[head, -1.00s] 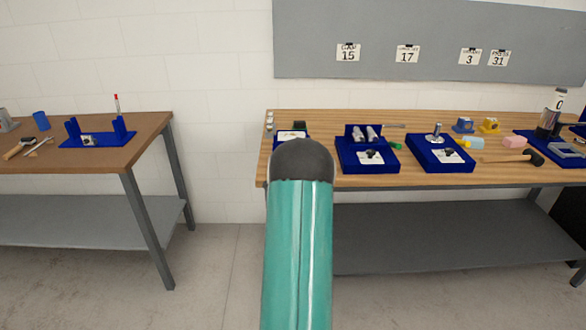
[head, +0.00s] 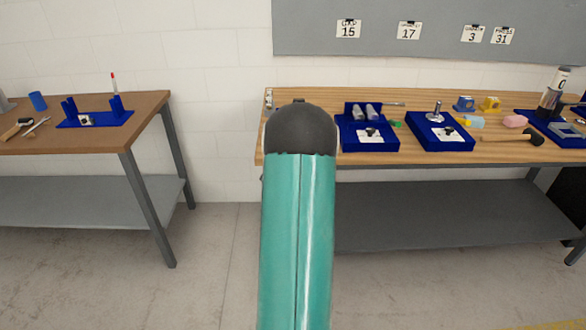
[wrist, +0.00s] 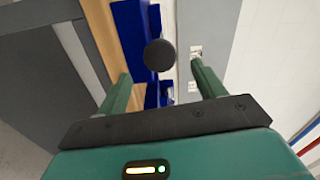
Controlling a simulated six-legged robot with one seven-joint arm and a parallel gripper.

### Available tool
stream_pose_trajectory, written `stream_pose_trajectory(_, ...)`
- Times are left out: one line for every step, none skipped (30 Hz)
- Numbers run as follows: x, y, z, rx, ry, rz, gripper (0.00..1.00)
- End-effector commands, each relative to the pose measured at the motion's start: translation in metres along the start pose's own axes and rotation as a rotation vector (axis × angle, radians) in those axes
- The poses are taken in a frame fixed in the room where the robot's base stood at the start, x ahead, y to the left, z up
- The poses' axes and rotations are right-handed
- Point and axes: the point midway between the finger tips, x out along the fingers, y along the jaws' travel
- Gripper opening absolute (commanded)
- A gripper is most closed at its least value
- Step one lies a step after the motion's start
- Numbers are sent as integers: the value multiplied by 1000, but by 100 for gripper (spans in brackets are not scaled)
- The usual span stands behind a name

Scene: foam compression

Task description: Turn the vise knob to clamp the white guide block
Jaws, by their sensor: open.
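In the wrist view a dark round knob (wrist: 160,55) shows between the two fingers of my gripper (wrist: 160,78). The fingers are open and stand apart from it on both sides. I cannot tell how far the knob is beyond the fingertips. Blue fixture parts (wrist: 130,35) lie behind and beside the knob. I cannot make out the white guide block for sure.
On the right-hand bench are a blue tray with metal cylinders (head: 370,143), another blue tray (head: 425,143), a mallet (head: 515,138) and small coloured blocks. The left-hand table (head: 90,140) holds a blue two-post fixture (head: 95,122). Bare floor lies between the tables.

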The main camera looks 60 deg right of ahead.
Motion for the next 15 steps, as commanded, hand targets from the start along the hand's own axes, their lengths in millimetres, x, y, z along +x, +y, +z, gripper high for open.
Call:
stream_pose_trajectory(-12,0,0,0,0,2,69)
stream_pose_trajectory(-19,0,0,0,0,1,69)
stream_pose_trajectory(-27,-1,0,0,0,0,69)
stream_pose_trajectory(-33,0,0,0,0,2,69)
stream_pose_trajectory(-38,0,0,0,0,0,69)
stream_pose_trajectory(-45,0,0,0,0,0,69)
stream_pose_trajectory(-49,0,0,0,0,1,69)
stream_pose_trajectory(-53,0,0,0,0,1,69)
stream_pose_trajectory(-57,0,0,0,0,0,69)
stream_pose_trajectory(-59,0,0,0,0,0,69)
stream_pose_trajectory(-61,0,0,0,0,0,69)
stream_pose_trajectory(-63,0,0,0,0,0,69)
stream_pose_trajectory(-64,0,0,0,0,-1,69)
stream_pose_trajectory(-64,0,0,0,0,-1,69)
stream_pose_trajectory(-65,0,0,0,0,-1,69)
